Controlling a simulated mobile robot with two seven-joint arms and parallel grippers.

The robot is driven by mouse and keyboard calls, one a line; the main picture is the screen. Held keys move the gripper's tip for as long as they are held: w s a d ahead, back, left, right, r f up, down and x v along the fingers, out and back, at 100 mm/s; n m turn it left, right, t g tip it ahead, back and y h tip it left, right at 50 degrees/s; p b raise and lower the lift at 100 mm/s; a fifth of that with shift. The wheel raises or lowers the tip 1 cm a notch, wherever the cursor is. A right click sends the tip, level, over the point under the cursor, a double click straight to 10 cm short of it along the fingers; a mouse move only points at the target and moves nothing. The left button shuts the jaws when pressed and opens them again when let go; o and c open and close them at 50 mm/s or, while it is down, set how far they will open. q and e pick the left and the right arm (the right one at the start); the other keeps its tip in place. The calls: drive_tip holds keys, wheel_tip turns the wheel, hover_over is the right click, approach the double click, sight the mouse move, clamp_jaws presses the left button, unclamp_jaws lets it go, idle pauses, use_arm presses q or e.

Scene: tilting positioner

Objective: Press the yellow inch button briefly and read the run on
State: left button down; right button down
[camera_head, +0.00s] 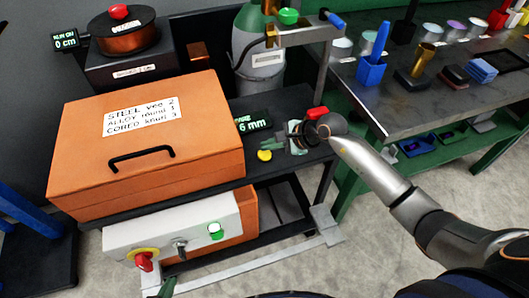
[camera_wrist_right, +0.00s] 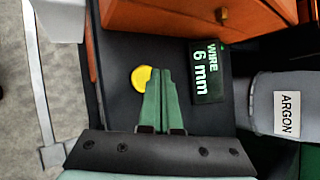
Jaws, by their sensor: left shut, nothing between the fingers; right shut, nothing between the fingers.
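The round yellow inch button (camera_head: 264,155) sits on the dark cart top, right of the orange box. It also shows in the right wrist view (camera_wrist_right: 141,79), partly covered by a finger. My right gripper (camera_head: 272,141) is shut and empty, its green fingers beside the button. In its wrist view the fingertips (camera_wrist_right: 159,68) overlap the button's edge; I cannot tell whether they touch it. The run on display (camera_head: 65,40) reads 0 cm. My left gripper (camera_head: 166,288) shows only as green fingertips at the bottom edge, shut and empty.
The wire display (camera_wrist_right: 208,72) reads 6 mm behind the button. The orange box (camera_head: 150,150) stands close on its left. An argon cylinder (camera_head: 262,72) stands behind. A white panel (camera_head: 180,232) with a red knob and green button is below. A cluttered bench (camera_head: 400,108) is at right.

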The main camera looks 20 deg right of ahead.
sight(270, 155)
drive_tip(key=shift+f+b, duration=0.45)
drive_tip(key=shift+b, duration=0.05)
drive_tip(key=shift+f+b, duration=0.45)
idle(0.6)
drive_tip(key=shift+r, duration=0.1)
idle(0.9)
drive_tip(key=shift+r+p, duration=0.6)
drive_tip(key=shift+r, duration=0.2)
drive_tip(key=shift+r+p, duration=1.8)
drive_tip(key=shift+r, duration=0.8)
drive_tip(key=shift+s+d+f, duration=0.1)
